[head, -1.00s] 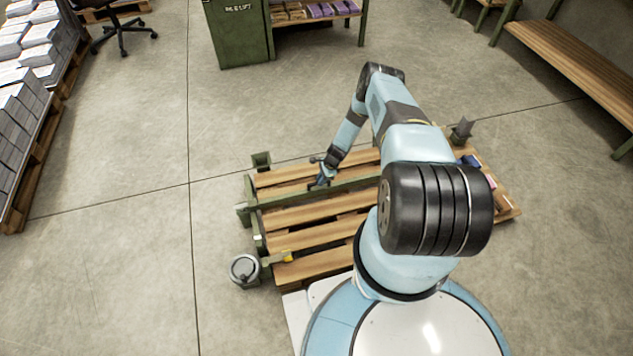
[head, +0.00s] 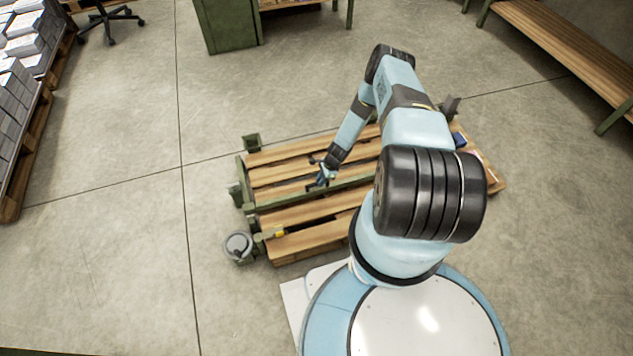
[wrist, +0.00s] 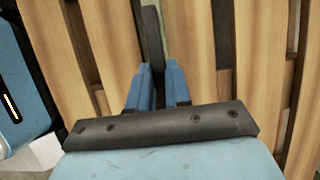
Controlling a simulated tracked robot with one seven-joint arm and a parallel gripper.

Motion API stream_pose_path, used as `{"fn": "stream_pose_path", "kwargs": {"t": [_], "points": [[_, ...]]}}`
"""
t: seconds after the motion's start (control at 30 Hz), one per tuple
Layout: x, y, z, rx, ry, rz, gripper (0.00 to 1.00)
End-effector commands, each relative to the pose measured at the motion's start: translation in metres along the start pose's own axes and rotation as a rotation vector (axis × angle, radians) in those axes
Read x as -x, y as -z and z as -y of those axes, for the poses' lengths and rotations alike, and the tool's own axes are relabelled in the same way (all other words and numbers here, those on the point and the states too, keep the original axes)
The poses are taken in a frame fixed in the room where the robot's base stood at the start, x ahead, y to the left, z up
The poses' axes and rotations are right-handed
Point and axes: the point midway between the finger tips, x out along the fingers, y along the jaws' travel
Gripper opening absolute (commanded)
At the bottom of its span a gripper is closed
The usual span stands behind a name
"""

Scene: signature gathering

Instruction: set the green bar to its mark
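The long green bar (head: 285,200) lies across the wooden pallet, from the green frame at the left towards my arm, which hides its right end. My gripper (head: 323,178) is at the bar's middle.
The pallet (head: 310,240) has gaps between its slats. A blue item (head: 459,140) lies at the pallet's right. The floor left of the pallet is clear.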

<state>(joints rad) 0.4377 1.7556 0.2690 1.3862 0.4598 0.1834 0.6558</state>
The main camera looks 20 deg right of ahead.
Motion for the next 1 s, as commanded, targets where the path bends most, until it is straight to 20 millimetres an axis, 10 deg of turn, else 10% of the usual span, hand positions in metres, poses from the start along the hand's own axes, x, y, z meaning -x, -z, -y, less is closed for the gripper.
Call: {"fn": "stream_pose_path", "kwargs": {"t": [0.23,0.57,1.0], "points": [[-0.003,-0.007,0.000,0.009,-0.004,0.003,0.42],[0.000,-0.009,0.000,0.011,-0.006,0.006,0.43],[0.063,-0.009,0.001,0.012,-0.006,0.005,0.43]]}}
